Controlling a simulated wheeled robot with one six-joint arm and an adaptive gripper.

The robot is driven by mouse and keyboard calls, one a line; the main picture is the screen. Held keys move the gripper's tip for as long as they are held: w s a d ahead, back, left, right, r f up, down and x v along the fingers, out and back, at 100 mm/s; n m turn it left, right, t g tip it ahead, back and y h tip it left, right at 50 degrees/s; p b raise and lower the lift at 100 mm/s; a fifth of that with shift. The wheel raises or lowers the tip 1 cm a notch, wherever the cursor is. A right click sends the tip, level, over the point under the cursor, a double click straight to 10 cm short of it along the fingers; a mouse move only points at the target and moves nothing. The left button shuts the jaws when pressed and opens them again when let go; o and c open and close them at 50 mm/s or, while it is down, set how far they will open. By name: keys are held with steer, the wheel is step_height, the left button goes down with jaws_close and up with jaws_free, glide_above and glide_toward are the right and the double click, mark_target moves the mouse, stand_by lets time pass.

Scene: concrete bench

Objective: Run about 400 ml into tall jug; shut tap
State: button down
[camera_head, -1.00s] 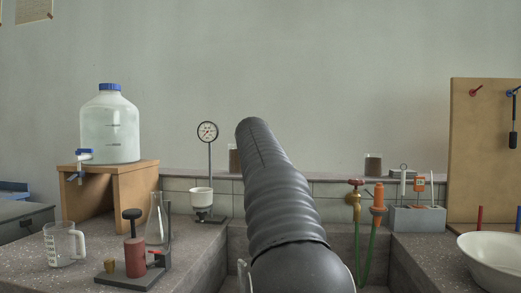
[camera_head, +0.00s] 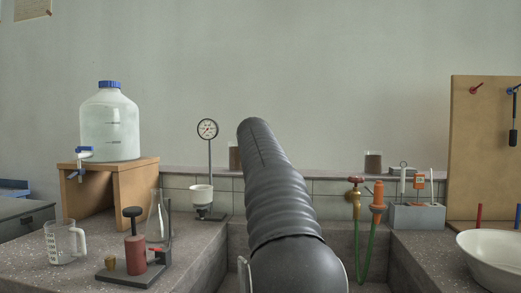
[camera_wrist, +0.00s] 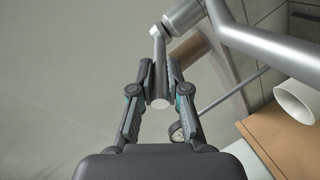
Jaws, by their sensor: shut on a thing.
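My gripper (camera_wrist: 160,82) is shut on a slim grey tap lever (camera_wrist: 159,52) with a pale round end. The lever joins a thick metal tap pipe (camera_wrist: 270,45) that crosses the upper right of the wrist view. In the head view my arm hides this tap and the gripper. A clear measuring jug (camera_head: 60,243) with a white handle stands on the bench at the left. It looks empty; I cannot tell whether it is the tall jug. No water stream shows, and the space below the spout is hidden.
A carboy (camera_head: 109,130) stands on a wooden stand (camera_head: 140,172) at the left. A red-handled brass tap (camera_head: 355,190) with a green hose is right of my arm. A white bowl (camera_head: 495,258) stands at far right.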

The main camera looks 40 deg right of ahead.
steer(key=f+b, duration=0.1)
steer(key=b, duration=0.2)
steer(key=shift+s+a+f+t+h, duration=0.1)
steer(key=shift+f+t+h, duration=0.1)
steer(key=shift+t+h, duration=0.1)
steer(key=t+b, duration=0.1)
steer(key=b, duration=0.3)
steer(key=shift+f+h, duration=0.3)
steer(key=shift+h, duration=0.1)
steer(key=shift+r, duration=0.15)
steer(key=c, duration=1.2)
jaws_free()
steer(key=shift+a, duration=0.1)
steer(key=shift+o, duration=0.2)
steer(key=shift+s, duration=0.15)
